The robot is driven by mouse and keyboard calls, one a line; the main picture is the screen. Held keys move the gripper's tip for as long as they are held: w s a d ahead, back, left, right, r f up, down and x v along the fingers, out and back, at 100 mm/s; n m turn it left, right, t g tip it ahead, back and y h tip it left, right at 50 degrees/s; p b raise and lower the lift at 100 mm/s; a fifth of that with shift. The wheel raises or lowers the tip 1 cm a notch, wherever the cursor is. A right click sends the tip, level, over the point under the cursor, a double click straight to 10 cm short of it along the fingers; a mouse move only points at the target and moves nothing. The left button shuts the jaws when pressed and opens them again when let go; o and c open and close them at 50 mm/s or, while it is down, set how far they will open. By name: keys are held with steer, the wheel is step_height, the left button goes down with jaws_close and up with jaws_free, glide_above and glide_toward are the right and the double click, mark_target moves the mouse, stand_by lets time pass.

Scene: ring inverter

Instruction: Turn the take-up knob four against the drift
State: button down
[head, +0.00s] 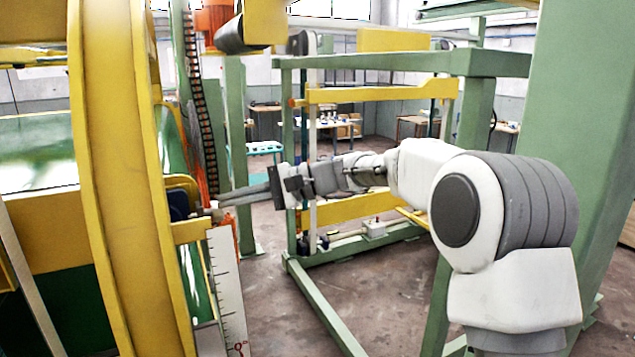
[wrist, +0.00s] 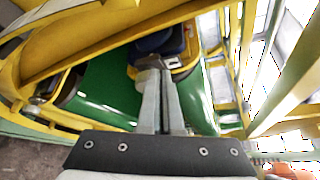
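My gripper (head: 222,199) reaches left from the end of my arm. Its two long grey fingers lie close together, with a narrow gap between them. Their tips are at a small pale grey knob (head: 212,208) beside the yellow frame. In the wrist view my gripper (wrist: 157,75) points up at the knob (wrist: 150,62), which sits in front of a dark blue block (wrist: 160,42). The tips overlap the knob there, so I cannot tell whether they grip it or only stand at it. No number shows on the knob.
A yellow curved frame (head: 112,180) stands close on the left. A white scale (head: 228,290) with black ticks and a red mark hangs below the knob. Green posts and beams (head: 400,63) stand behind my arm. Bare floor (head: 290,310) lies below.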

steer(key=shift+r, duration=0.1)
steer(key=w+d+p, duration=0.2)
steer(key=d, duration=0.3)
steer(key=shift+w+d+r, duration=0.15)
steer(key=shift+d, duration=0.15)
